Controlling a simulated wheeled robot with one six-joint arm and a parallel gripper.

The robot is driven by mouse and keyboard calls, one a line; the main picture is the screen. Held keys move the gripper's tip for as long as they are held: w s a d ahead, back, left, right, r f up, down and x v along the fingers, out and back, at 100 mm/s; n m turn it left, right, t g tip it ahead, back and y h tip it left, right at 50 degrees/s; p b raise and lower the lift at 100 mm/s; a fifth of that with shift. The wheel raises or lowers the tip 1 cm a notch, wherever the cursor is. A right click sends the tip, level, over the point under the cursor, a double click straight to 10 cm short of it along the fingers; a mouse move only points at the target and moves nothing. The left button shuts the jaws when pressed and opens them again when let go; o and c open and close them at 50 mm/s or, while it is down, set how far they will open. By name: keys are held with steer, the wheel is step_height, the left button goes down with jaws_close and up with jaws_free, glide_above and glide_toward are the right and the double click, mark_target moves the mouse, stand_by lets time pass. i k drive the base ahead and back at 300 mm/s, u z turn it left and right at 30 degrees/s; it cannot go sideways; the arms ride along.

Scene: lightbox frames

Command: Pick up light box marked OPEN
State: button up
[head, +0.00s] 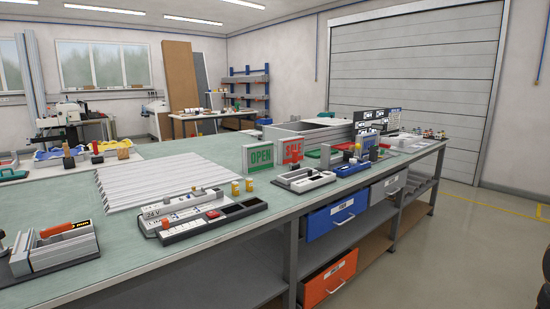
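The light box marked OPEN (261,157) stands upright on the green-topped workbench (120,222), near the middle of the head view. My gripper is not in view.
Aluminium profiles (160,182) lie left of the OPEN box. In front are a 24 V unit (180,206), small yellow cylinders (236,188) and a parts tray (305,180). A large open metal frame (310,130) sits behind.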

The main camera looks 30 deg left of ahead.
mark_target(256, 157)
steer(key=z, duration=0.3)
steer(key=i, duration=1.55)
steer(key=u, duration=0.35)
steer(key=i, duration=0.9)
steer(key=u, duration=1.45)
steer(key=i, duration=0.75)
steer(key=u, duration=0.75)
